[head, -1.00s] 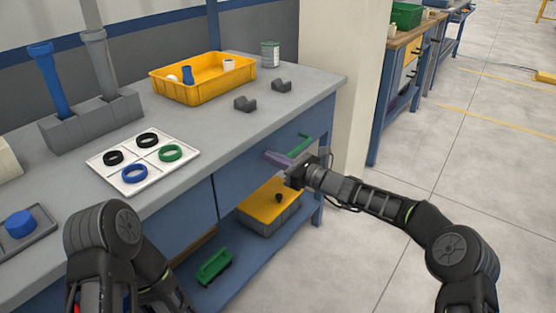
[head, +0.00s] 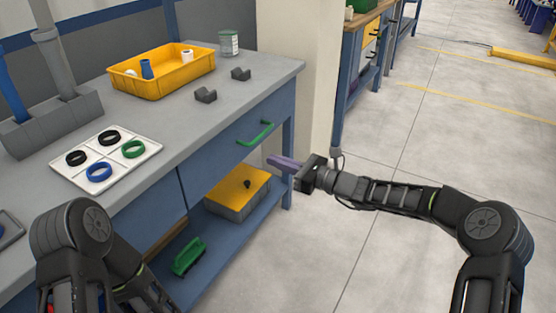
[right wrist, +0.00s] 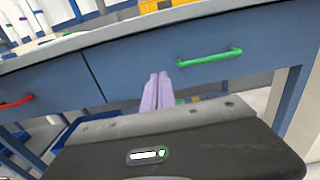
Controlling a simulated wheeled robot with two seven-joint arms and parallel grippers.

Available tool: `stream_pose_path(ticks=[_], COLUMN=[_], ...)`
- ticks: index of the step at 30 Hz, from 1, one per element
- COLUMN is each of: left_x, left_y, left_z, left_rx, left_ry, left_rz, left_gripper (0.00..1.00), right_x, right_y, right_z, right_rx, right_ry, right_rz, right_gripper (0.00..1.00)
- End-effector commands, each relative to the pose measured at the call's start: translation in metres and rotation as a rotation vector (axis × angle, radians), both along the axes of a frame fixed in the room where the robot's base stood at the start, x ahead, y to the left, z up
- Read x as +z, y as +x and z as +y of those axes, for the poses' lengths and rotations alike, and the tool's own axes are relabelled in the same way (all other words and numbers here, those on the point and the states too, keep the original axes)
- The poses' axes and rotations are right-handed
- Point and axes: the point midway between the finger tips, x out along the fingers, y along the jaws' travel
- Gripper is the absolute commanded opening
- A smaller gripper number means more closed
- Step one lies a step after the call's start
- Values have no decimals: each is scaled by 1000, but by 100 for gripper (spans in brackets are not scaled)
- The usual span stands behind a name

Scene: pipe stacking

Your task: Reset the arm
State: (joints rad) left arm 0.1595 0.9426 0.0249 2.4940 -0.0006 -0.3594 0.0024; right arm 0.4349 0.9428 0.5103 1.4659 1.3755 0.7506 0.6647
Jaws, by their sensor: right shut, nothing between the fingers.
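My right gripper (head: 284,164) is in front of the workbench, near its right end, below and to the right of the green drawer handle (head: 255,133). Its purple fingers are together with nothing between them. In the right wrist view the shut fingers (right wrist: 156,92) point at the blue drawer front, and the green handle (right wrist: 209,58) is to their right, apart from them. My left arm shows at the lower left of the head view; its gripper fingers are out of sight.
The workbench (head: 212,108) carries a yellow bin (head: 165,84), a white tray of rings (head: 140,160), grey holders and a can (head: 229,43). A yellow-lidded box (head: 237,191) and a green item (head: 187,256) sit on the lower shelf. Open floor lies to the right.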

Motion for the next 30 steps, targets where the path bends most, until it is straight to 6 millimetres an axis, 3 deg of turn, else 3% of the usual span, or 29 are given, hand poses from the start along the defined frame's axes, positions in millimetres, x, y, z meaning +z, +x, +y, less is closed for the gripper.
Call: stream_pose_path(ticks=[17, 20, 23, 26, 30], left_x=[0, 0, 0, 0, 0], left_y=[0, 0, 0, 0, 0], left_z=[0, 0, 0, 0, 0], left_rx=[0, 0, 0, 0, 0], left_ry=[0, 0, 0, 0, 0], left_rz=[0, 0, 0, 0, 0], left_gripper=[64, 64, 64, 64, 64], right_x=[-8, -37, -85, -146, -236], right_y=[3, -2, -21, -54, -125], right_z=[-3, -1, 2, 2, -7], right_rx=[-16, -10, 32, 113, 310], right_ry=[-54, -196, -375, -596, -940], right_rz=[-30, -63, -88, -123, -229], right_gripper=[0, 0, 0, 0, 0])
